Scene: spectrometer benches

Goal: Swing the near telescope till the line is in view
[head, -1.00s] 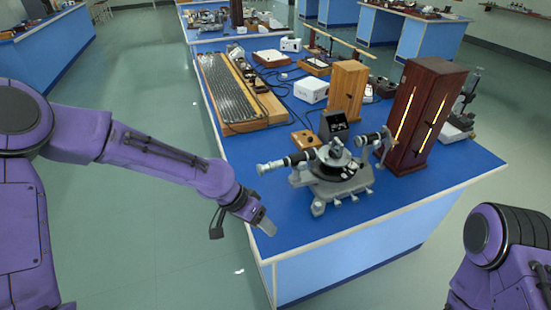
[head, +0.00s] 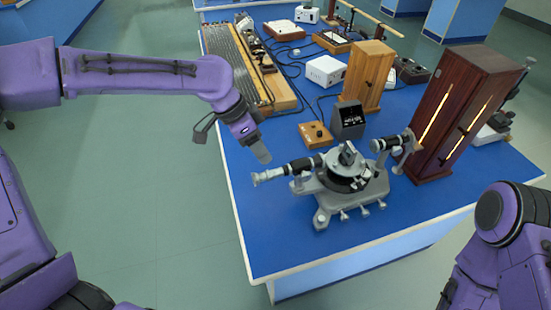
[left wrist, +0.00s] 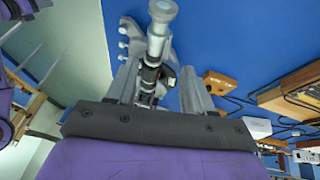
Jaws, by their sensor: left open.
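The grey spectrometer (head: 345,185) stands on the blue bench near its front edge. Its near telescope (head: 285,171), a grey and black tube, points left from the round centre table. Its other tube (head: 395,146) points right toward the dark wooden lamp box (head: 462,110). My left gripper (head: 262,154) is just above and behind the telescope's eyepiece end, apparently apart from it. In the left wrist view the open left gripper (left wrist: 157,78) has the telescope (left wrist: 158,38) showing between its fingers; contact cannot be told. My right arm shows at lower right, its gripper outside the picture.
A small black meter (head: 348,120) and a wooden switch block (head: 315,135) stand behind the spectrometer. A light wooden box (head: 367,76), a white box (head: 326,71) and a long ribbed apparatus (head: 237,68) stand farther back. The bench's left front area is clear.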

